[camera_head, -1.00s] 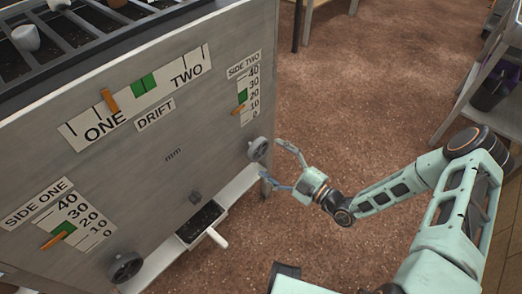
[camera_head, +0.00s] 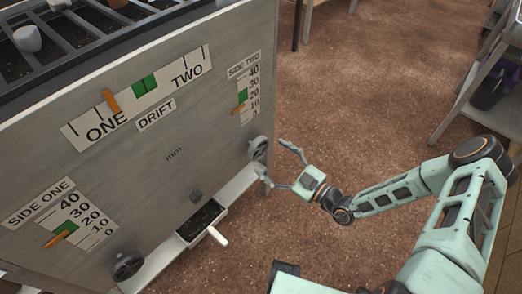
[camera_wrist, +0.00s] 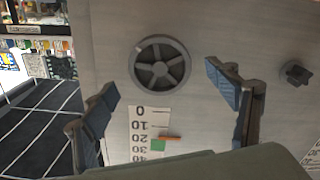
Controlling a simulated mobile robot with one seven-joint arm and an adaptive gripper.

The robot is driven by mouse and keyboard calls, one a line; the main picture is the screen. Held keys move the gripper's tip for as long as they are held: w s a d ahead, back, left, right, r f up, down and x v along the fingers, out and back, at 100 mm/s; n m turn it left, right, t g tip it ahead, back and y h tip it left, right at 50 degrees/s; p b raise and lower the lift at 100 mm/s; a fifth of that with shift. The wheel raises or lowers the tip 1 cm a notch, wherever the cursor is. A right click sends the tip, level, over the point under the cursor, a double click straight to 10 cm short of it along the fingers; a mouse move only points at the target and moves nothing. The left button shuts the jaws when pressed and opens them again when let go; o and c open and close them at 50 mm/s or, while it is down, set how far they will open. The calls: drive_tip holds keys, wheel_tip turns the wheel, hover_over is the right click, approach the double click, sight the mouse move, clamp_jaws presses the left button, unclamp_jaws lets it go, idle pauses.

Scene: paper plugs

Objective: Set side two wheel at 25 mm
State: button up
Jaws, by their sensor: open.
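The side two wheel (camera_head: 257,147) is a grey spoked handwheel on the panel's right edge. It also shows in the wrist view (camera_wrist: 160,62), between and beyond my fingers. My gripper (camera_head: 273,160) is open and empty, its two fingers spread in front of the wheel, apparently apart from it. In the wrist view my gripper (camera_wrist: 162,83) has one finger either side of the wheel. The side two scale (camera_head: 254,88) runs from 0 to 40.
The side one wheel (camera_head: 127,266) and side one scale (camera_head: 62,215) are at the panel's lower left. A small dark knob (camera_wrist: 296,73) is right of the wheel.

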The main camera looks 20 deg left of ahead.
sight(261, 150)
drive_tip(key=shift+x, duration=2)
drive_tip(key=shift+c, duration=0.2)
drive_tip(key=c, duration=1.1)
